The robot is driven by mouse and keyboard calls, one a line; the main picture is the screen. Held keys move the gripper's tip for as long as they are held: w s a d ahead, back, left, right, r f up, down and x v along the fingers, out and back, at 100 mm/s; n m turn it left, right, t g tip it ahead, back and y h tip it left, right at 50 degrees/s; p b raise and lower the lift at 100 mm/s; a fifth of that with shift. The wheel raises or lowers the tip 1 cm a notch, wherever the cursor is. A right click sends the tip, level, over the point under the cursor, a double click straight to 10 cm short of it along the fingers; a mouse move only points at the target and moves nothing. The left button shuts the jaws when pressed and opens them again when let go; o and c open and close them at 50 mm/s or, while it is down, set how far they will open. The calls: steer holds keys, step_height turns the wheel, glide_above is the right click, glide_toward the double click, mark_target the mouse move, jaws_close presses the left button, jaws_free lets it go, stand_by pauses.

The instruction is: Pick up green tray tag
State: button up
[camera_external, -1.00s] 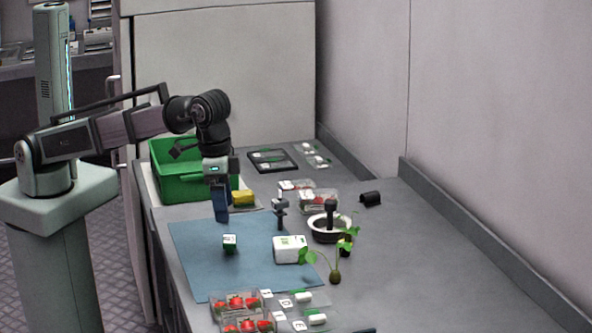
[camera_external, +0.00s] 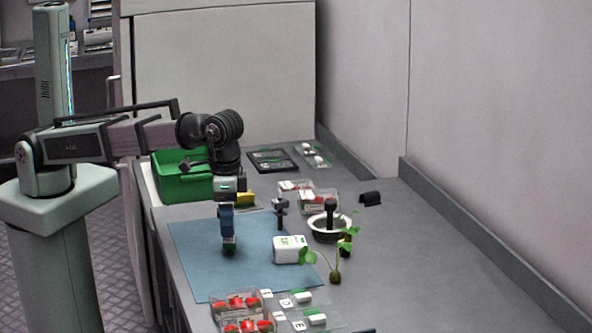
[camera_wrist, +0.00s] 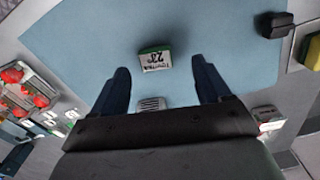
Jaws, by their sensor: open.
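The green tray tag (camera_wrist: 155,60) is a small block with a white face and dark print and a green edge. It stands on the blue mat (camera_wrist: 70,35). In the wrist view it lies ahead of and between the two blue fingers of my gripper (camera_wrist: 160,82), with clear gaps on both sides. My gripper is open and empty. In the external view my gripper (camera_external: 229,238) points down right over the tag, and the tag (camera_external: 230,251) is partly hidden by the fingers.
A white box (camera_external: 290,250) and a seedling (camera_external: 334,274) stand right of the tag. Berry trays (camera_external: 243,310) lie at the front. A green bin (camera_external: 180,180), a yellow block (camera_external: 245,198) and a mortar (camera_external: 329,232) stand farther back.

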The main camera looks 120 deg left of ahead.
mark_target(229, 239)
steer(key=shift+w+d+f, duration=0.1)
steer(key=shift+w+f, duration=0.05)
steer(key=shift+f, duration=1.25)
steer(key=shift+w+d+f, duration=0.1)
steer(key=shift+w+f, duration=0.05)
steer(key=shift+f, duration=1.25)
steer(key=c, duration=1)
